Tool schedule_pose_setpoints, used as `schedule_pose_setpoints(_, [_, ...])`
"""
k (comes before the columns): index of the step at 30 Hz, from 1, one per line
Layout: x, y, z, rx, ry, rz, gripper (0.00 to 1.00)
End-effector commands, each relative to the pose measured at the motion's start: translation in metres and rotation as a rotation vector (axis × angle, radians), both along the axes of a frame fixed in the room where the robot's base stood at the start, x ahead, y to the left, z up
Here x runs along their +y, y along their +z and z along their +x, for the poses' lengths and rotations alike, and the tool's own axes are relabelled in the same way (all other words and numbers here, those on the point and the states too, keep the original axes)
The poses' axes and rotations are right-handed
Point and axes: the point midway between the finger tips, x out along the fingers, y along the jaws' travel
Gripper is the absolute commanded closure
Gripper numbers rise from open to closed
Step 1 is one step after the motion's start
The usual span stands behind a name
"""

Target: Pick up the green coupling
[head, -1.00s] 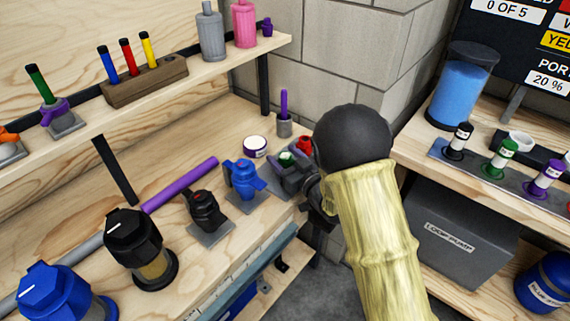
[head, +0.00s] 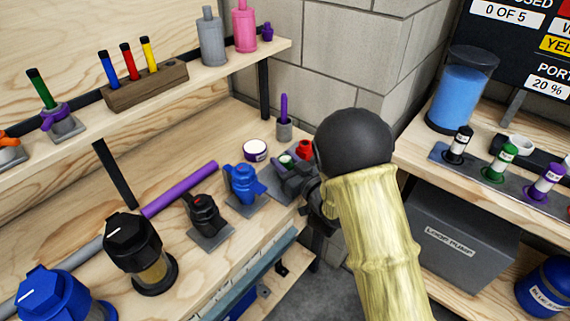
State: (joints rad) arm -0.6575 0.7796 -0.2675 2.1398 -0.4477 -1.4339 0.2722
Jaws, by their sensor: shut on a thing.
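The green coupling (head: 286,161) shows as a small green patch at the right end of the middle bench. My gripper (head: 290,172) is at it, with its dark fingers shut on it. The fingers and my wrist hide most of the coupling, so I cannot tell whether it still touches the bench.
A red part (head: 304,149) stands close behind my gripper. A blue valve-like part (head: 243,184) and a black one (head: 205,214) sit on grey plates to the left. A white-topped jar (head: 255,150) and a grey cup with a purple stick (head: 284,130) stand behind.

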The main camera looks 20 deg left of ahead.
Motion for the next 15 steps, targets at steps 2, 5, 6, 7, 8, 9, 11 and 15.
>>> schedule_pose_setpoints(2, [0.0,0.009,0.0,-0.003,0.0,0.004,0.86])
schedule_pose_setpoints(5, [0.0,0.024,0.0,-0.004,0.0,0.004,0.86])
schedule_pose_setpoints(6, [0.0,0.031,0.0,-0.005,0.0,0.005,0.86])
schedule_pose_setpoints(7, [0.0,0.037,0.0,-0.004,0.0,0.004,0.86])
schedule_pose_setpoints(8, [0.0,0.043,0.0,-0.005,0.0,0.005,0.86])
schedule_pose_setpoints(9, [0.0,0.051,0.0,-0.005,0.0,0.005,0.86])
schedule_pose_setpoints(11, [0.0,0.064,0.0,-0.004,-0.001,0.006,0.86])
schedule_pose_setpoints(15, [0.0,0.087,0.0,-0.004,0.001,0.003,0.86])
